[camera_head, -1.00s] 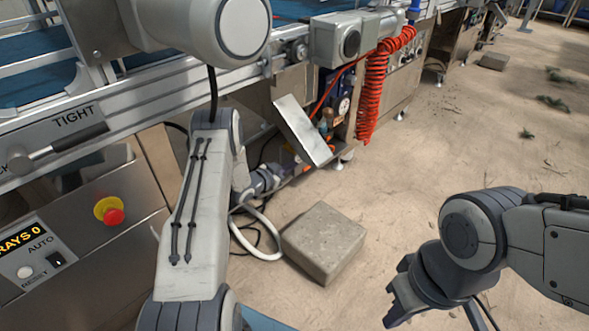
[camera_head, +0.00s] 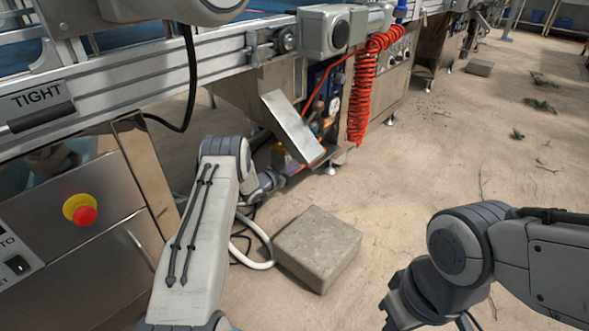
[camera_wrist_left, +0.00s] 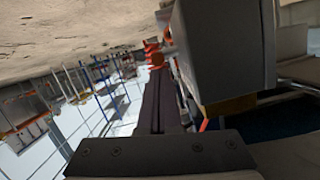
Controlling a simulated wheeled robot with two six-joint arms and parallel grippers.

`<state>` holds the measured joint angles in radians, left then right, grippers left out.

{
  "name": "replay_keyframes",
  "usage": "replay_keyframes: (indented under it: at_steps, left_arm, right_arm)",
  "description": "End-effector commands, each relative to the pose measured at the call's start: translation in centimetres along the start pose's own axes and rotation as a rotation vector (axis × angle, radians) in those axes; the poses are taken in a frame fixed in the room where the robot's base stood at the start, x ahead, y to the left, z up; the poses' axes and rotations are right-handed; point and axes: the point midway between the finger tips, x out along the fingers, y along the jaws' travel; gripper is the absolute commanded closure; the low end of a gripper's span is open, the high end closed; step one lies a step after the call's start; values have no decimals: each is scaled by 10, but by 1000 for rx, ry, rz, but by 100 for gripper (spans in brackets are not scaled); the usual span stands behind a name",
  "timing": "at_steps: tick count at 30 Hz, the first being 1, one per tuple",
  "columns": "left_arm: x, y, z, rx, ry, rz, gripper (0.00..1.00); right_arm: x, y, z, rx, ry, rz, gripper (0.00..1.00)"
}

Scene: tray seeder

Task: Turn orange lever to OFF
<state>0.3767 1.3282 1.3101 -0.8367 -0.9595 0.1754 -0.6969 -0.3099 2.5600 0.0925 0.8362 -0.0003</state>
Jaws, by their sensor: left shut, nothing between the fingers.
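Small orange pieces (camera_head: 317,126) show beside the blue panel under the conveyor, behind a tilted metal plate. They are too small to tell whether one is the orange lever, and I can read no OFF mark. My left gripper (camera_head: 281,176) is low by the machine, left of and below these pieces, and partly hidden by my own arm. In the left wrist view its dark fingers (camera_wrist_left: 160,100) are together, with nothing between them. My right gripper (camera_head: 400,305) is at the bottom edge, above the floor and far from the machine; its fingers are cut off.
A tilted metal plate (camera_head: 292,128) stands out from the machine. A red coiled hose (camera_head: 360,95) hangs to its right. A concrete block (camera_head: 318,248) and white pipe (camera_head: 262,245) are on the floor. A red stop button (camera_head: 84,215) is at left. Floor at right is mostly clear.

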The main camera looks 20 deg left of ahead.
Motion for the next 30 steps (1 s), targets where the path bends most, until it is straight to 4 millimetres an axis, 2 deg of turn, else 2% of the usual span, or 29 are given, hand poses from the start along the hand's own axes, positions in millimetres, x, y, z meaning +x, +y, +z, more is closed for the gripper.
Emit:
replay_keyframes:
  at_steps: [30]
  left_arm:
    - [-1,3,9,-7,106,-18,100]
  right_arm:
    - [15,1,1,0,0,0,100]
